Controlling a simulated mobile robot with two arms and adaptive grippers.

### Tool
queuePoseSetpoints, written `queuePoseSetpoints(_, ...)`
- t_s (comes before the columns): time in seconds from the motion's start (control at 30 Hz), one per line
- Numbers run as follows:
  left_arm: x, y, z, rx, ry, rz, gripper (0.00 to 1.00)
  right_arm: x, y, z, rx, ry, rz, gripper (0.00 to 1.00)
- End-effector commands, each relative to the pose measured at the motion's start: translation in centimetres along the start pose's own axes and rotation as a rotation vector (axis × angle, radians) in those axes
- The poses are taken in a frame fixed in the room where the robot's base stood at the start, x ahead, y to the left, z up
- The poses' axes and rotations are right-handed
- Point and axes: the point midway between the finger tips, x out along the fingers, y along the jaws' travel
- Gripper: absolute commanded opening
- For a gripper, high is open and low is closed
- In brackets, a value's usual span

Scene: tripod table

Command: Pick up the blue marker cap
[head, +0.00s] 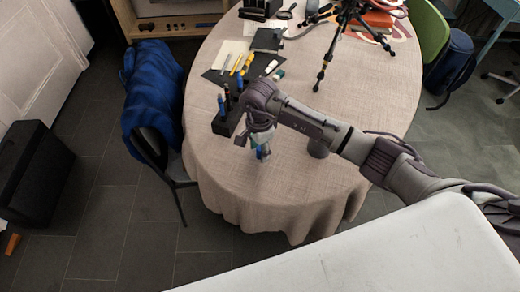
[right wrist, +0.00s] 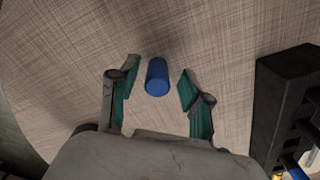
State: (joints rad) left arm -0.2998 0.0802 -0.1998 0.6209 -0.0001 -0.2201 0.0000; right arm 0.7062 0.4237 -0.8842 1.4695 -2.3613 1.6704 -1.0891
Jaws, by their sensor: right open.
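The blue marker cap (right wrist: 157,77) is a short blue cylinder on the beige tablecloth. In the right wrist view it lies between and slightly beyond the fingertips of my right gripper (right wrist: 157,88), with a gap on both sides. The right gripper is open and empty. My left gripper is in neither view.
A black marker holder (head: 226,120) stands just left of my right gripper; it also shows in the right wrist view (right wrist: 284,95). Notebooks and markers lie farther back. A black tripod (head: 330,55) stands at the back. The table's near right part is clear.

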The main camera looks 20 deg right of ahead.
Motion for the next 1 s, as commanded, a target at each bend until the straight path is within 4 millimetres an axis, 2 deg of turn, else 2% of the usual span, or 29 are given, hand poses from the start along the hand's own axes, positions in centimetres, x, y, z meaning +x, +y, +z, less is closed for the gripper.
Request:
queuePoseSetpoints(0.27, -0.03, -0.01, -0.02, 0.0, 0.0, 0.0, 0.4, 0.48, -0.03, 0.02, -0.001, -0.001, -0.002, 0.48)
queuePoseSetpoints(0.5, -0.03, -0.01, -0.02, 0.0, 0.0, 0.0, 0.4, 0.46, -0.02, 0.01, 0.0, 0.0, -0.001, 0.13)
queuePoseSetpoints(0.83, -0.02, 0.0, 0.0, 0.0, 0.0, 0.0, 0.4, 0.39, -0.03, 0.0, 0.0, 0.0, -0.002, 0.12)
queuePoseSetpoints(1.0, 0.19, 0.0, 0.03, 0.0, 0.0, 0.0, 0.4, -0.4, -0.08, -0.06, -0.001, 0.001, -0.003, 0.12)
